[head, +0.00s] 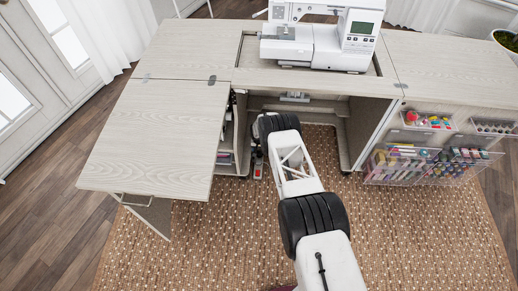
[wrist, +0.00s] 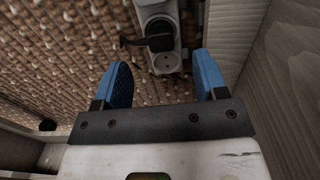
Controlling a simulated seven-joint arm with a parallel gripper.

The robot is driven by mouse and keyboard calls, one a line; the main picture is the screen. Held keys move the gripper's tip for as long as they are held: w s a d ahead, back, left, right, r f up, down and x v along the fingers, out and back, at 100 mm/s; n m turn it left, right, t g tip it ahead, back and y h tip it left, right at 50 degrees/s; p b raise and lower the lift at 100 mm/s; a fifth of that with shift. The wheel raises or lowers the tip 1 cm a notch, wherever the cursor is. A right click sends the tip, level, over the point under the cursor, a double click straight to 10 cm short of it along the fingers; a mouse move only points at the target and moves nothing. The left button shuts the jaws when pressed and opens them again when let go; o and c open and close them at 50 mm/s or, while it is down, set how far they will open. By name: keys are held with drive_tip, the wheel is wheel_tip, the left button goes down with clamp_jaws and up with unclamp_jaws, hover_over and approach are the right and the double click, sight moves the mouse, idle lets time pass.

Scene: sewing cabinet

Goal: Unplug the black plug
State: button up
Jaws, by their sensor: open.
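The black plug (wrist: 158,38) sits in a white power strip (wrist: 168,64) in the wrist view, with a dark cord end leading left from it. An empty round socket shows on the strip just nearer than the plug. My gripper (wrist: 163,80) is open, its two blue fingers apart, with the strip and plug lying beyond and between the fingertips. Nothing is between the fingers that I can see as held.
The sewing cabinet (head: 160,125) has its leaf spread at left, and a sewing machine (head: 330,45) stands on top. A cabinet panel (wrist: 285,80) rises close at the right of my gripper. Clear bins (head: 425,168) hang at right. The patterned rug in front is open.

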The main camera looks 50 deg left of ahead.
sight(259, 155)
drive_tip(key=shift+f, duration=3.4)
drive_tip(key=shift+f, duration=0.1)
drive_tip(key=shift+c, duration=0.5)
drive_tip(key=c, duration=0.6)
drive_tip(key=shift+s+a, duration=0.1)
drive_tip(key=shift+c, duration=0.3)
drive_tip(key=shift+o, duration=1)
drive_tip(key=shift+d, duration=0.2)
drive_tip(key=c, duration=0.5)
